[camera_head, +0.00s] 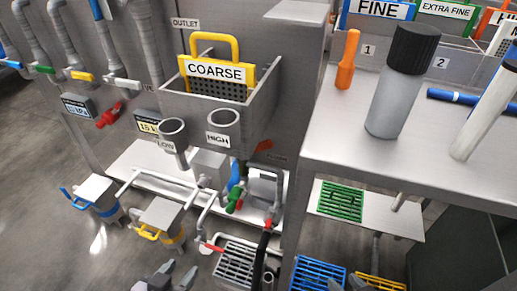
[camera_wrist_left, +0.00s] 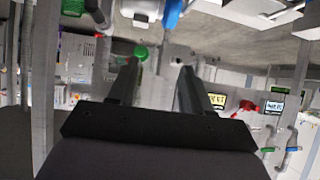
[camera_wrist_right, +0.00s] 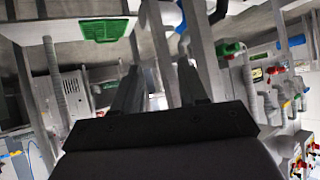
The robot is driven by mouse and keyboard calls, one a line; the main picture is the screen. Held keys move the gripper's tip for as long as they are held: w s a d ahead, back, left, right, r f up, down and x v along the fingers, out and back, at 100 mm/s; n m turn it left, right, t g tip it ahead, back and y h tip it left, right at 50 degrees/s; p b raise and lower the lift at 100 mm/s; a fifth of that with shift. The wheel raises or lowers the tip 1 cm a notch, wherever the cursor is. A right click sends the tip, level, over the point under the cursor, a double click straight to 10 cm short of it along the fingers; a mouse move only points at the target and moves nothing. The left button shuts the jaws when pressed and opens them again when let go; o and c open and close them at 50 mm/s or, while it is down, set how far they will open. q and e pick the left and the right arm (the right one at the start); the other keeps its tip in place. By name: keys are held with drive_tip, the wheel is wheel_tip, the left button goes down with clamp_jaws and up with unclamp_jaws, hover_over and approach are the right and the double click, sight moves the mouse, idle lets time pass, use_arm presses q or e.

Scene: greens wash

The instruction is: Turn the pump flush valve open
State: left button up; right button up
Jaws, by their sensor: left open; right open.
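Below the coarse basket, a dark label (camera_head: 277,157), too small to read surely, sits by an orange-red handle (camera_head: 264,146); I cannot tell for sure that this is the pump flush valve. Below it are a blue pipe part (camera_head: 234,175), a green handle (camera_head: 234,201) and a red handle (camera_head: 268,223). My left gripper (camera_head: 172,277) is open and empty at the bottom edge, below these fittings; its fingers also show in the left wrist view (camera_wrist_left: 157,85). My right gripper (camera_head: 348,284) is open and empty at the bottom edge, near the blue grate; it shows in the right wrist view (camera_wrist_right: 160,88).
A yellow-handled coarse basket (camera_head: 216,74) sits in a steel box. Blue (camera_head: 318,276) and green grates (camera_head: 340,200) lie low.

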use_arm(q)
drive_tip(key=w+d+r+m+t+b, duration=0.2)
drive_tip(key=w, duration=0.5)
drive_tip(key=m+t+h+b, duration=0.4)
drive_tip(key=m+h+b, duration=0.5)
drive_tip(key=m, duration=0.4)
approach(258, 149)
drive_tip(key=x, duration=0.4)
drive_tip(key=shift+w+f, duration=0.1)
drive_tip(key=shift+w, duration=0.4)
drive_tip(key=shift+w+d+r+m+g+h, duration=0.2)
drive_tip(key=shift+d+r+m+g+h, duration=0.1)
drive_tip(key=shift+d+r+m+g, duration=0.1)
drive_tip(key=x, duration=0.4)
drive_tip(key=shift+w+d+r, duration=0.1)
drive_tip(key=shift+w+d, duration=0.1)
drive_tip(key=shift+w, duration=0.15)
drive_tip(key=shift+b+x, duration=0.3)
drive_tip(key=shift+x, duration=0.7)
use_arm(e)
drive_tip(key=w+a+t+y, duration=0.1)
drive_tip(key=w+a+y, duration=0.2)
drive_tip(key=a, duration=0.6)
drive_tip(key=shift+y, duration=0.8)
use_arm(q)
drive_tip(key=shift+c, duration=0.3)
use_arm(e)
drive_tip(key=shift+a, duration=0.1)
use_arm(q)
clamp_jaws()
